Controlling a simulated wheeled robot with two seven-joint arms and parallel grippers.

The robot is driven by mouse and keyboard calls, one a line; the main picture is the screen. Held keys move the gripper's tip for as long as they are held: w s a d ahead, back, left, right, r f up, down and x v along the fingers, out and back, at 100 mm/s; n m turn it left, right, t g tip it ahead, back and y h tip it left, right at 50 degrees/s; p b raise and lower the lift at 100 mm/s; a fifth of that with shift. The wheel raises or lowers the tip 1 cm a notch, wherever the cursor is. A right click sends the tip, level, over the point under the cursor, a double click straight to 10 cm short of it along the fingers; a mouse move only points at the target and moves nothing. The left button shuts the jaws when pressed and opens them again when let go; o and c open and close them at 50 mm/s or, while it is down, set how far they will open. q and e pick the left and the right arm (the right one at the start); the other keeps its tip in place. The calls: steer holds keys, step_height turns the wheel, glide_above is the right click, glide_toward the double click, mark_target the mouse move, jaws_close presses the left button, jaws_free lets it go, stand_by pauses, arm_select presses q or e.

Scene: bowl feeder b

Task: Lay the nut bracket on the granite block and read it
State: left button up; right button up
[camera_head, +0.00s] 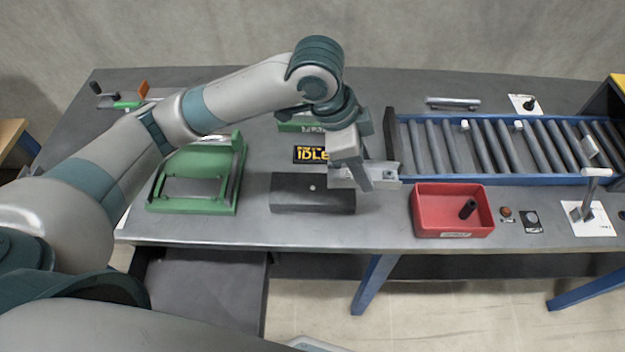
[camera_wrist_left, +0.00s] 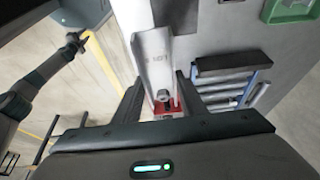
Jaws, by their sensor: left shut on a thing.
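The nut bracket (camera_head: 387,170) is a light-grey metal channel. My left gripper (camera_head: 362,178) is shut on it. In the left wrist view the bracket (camera_wrist_left: 155,55) lies between the two fingers (camera_wrist_left: 160,100), with faint marking on its face, too small to read, and a nut-like part near its lower end. The granite block (camera_head: 300,198) is a dark slab near the front of the table. The gripper and bracket are at its right back corner; I cannot tell whether the bracket touches it.
A sign reading IDLE (camera_head: 310,154) lies behind the block. A green fixture (camera_head: 195,175) stands left. A red bin (camera_head: 435,228) with a dark cylinder is right, before a blue roller conveyor (camera_head: 490,182). A button and lever plate (camera_head: 590,215) sit farther right.

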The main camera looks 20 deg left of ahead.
arm_select(q)
steer(key=p, duration=0.3)
glide_above(318, 188)
steer(key=a, duration=0.2)
steer(key=f, duration=0.6)
steer(key=shift+s+d+f, duration=0.15)
steer(key=shift+d+f, duration=0.05)
steer(key=shift+d, duration=0.05)
steer(key=shift+f+p, duration=0.6)
steer(key=shift+f, duration=1.4)
steer(key=o, duration=0.7)
steer(key=shift+f, duration=0.15)
steer(key=o, duration=0.4)
steer(key=shift+o, duration=0.2)
